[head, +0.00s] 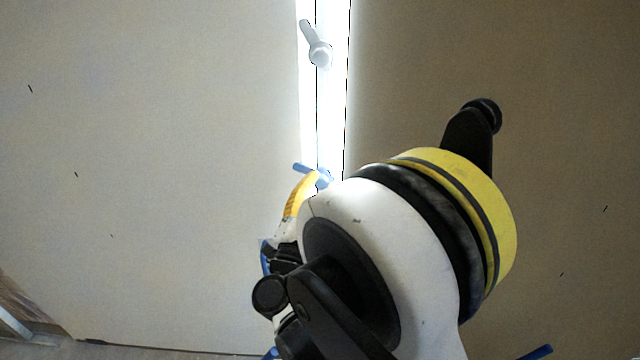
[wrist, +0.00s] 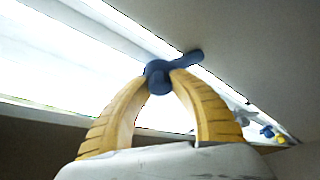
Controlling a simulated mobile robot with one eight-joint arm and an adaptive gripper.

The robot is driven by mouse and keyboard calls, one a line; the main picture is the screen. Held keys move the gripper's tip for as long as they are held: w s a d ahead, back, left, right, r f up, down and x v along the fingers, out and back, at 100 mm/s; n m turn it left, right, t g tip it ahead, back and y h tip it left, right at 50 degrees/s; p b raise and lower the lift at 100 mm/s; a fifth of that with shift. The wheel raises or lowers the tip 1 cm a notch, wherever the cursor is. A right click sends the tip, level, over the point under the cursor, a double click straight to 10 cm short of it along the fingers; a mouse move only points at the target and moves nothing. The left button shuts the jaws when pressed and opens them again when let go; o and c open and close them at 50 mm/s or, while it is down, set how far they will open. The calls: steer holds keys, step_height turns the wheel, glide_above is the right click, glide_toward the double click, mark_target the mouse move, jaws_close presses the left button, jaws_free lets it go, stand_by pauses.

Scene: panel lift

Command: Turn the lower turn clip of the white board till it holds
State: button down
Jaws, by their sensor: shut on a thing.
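The white board (head: 331,110) shows in the head view as a narrow, very bright upright strip between two beige panels. A blue turn clip (head: 303,167) sits low on it, its lever pointing left over the strip's left edge. In the wrist view the lever of the blue turn clip (wrist: 190,58) reaches past the bright board (wrist: 75,60) onto the grey-beige surface. My gripper (wrist: 161,80) is shut on the clip's round hub with its yellow fingertips. In the head view my arm hides most of the gripper and the board below.
A pale grey clip (head: 318,50) sits higher on the strip, its lever pointing up and left. Wide beige panels stand at left (head: 150,150) and right (head: 560,130). A blue piece (head: 537,352) shows at the bottom right. Small blue and yellow parts (wrist: 268,131) show in the wrist view.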

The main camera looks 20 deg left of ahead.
steer(key=shift+n+t+y, duration=0.3)
steer(key=shift+n+y, duration=0.3)
steer(key=shift+n, duration=0.8)
steer(key=c, duration=1.1)
jaws_free()
steer(key=shift+c, duration=0.2)
